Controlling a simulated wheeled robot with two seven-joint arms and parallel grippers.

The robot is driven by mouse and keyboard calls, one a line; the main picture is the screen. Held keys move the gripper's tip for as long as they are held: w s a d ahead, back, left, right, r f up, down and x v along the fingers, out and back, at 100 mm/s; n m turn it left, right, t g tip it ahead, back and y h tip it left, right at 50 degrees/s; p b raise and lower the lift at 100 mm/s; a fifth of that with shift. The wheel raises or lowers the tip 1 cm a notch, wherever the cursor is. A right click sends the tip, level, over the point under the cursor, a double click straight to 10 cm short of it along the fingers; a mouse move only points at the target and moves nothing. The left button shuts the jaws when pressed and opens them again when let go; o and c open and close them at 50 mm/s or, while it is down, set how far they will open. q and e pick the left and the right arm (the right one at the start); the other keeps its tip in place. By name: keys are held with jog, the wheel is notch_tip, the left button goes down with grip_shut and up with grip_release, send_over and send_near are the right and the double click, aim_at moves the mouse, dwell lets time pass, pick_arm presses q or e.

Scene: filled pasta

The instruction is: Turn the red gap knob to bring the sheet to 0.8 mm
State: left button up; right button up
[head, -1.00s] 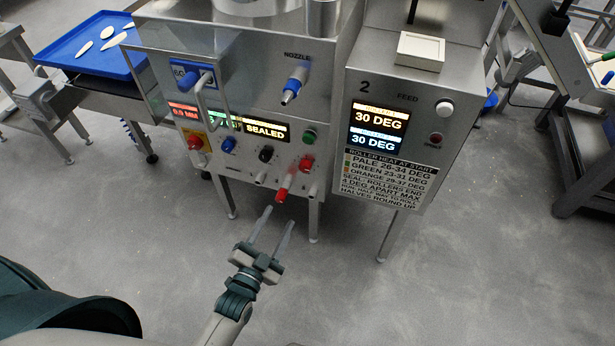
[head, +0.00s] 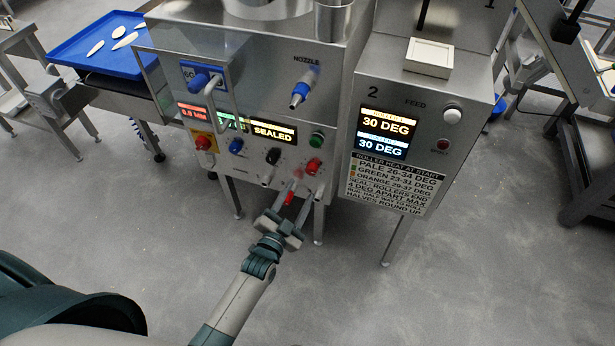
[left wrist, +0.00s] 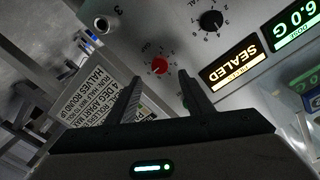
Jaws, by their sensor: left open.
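The red gap knob (head: 313,166) is on the front panel of the steel machine, right of a black knob (head: 273,156). In the left wrist view the red knob (left wrist: 160,66) has a marked dial around it and shows in the space between my fingertips. My left gripper (head: 298,192) is open and empty, its fingers pointing up at the panel just below the red knob. I cannot tell how far the fingertips are from it. A small red display (head: 193,110) at the left seems to read 0.9 mm. My right gripper is not in view.
A red-tipped lever (head: 290,198) hangs near my left fingers. A blue knob (head: 236,146), a green button (head: 317,139) and a red stop button (head: 204,142) share the panel. A control box (head: 385,130) stands right. A blue tray (head: 75,45) is at the back left.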

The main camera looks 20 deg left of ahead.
aim_at(311, 172)
pick_arm(q)
jog(key=w, duration=0.7)
jog(key=shift+d, duration=0.35)
jog(key=c, duration=1)
